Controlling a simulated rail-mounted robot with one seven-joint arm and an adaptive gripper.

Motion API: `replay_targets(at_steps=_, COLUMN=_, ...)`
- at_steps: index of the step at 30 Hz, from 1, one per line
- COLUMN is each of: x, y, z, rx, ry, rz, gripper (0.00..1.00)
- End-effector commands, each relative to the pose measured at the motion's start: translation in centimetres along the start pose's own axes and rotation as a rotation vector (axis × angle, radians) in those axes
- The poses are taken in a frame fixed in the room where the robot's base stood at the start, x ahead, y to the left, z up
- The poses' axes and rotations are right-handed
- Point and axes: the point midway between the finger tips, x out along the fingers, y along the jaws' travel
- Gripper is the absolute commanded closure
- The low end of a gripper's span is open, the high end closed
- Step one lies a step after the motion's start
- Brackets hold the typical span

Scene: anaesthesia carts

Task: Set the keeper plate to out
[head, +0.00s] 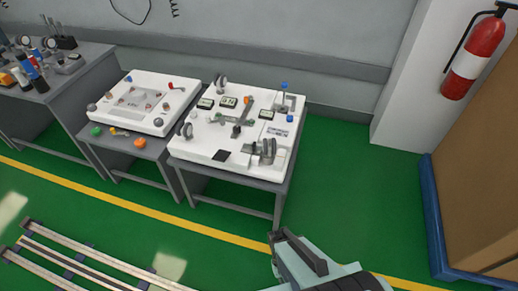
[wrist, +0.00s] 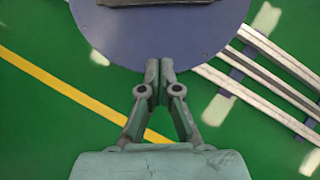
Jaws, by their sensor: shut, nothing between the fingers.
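The white panel (head: 205,146) on the right-hand grey table carries several small fittings. A grey-green angled bar (head: 236,118) lies across its middle, with an orange knob (head: 247,100) near its upper end. Grey upright parts (head: 267,150) stand at its front right, and a blue-topped fitting (head: 284,86) stands at its back right. I cannot tell which part is the keeper plate or how it is set. My gripper (wrist: 160,68) is shut and empty in the wrist view, with its fingertips together. It is above the floor, well away from the panel.
A second white panel (head: 124,116) is on the table to the left, with green and orange knobs before it. Floor rails (head: 75,262) run at the lower left. A fire extinguisher (head: 474,60) and a brown box (head: 482,190) are at the right. Green floor beside the table is clear.

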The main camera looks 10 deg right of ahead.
Motion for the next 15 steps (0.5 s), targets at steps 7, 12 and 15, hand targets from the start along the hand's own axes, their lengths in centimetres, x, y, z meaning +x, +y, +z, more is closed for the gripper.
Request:
replay_targets(at_steps=7, x=-1.0, y=0.0, z=-1.7, rx=0.012, ry=0.017, rz=0.0, gripper=0.75)
replay_targets(at_steps=12, x=-4.4, y=0.1, z=-6.1, rx=0.052, ry=0.066, rz=0.0, gripper=0.75)
replay_targets(at_steps=15, x=-7.5, y=0.2, z=-9.3, rx=0.084, ry=0.104, rz=-0.001, gripper=0.75)
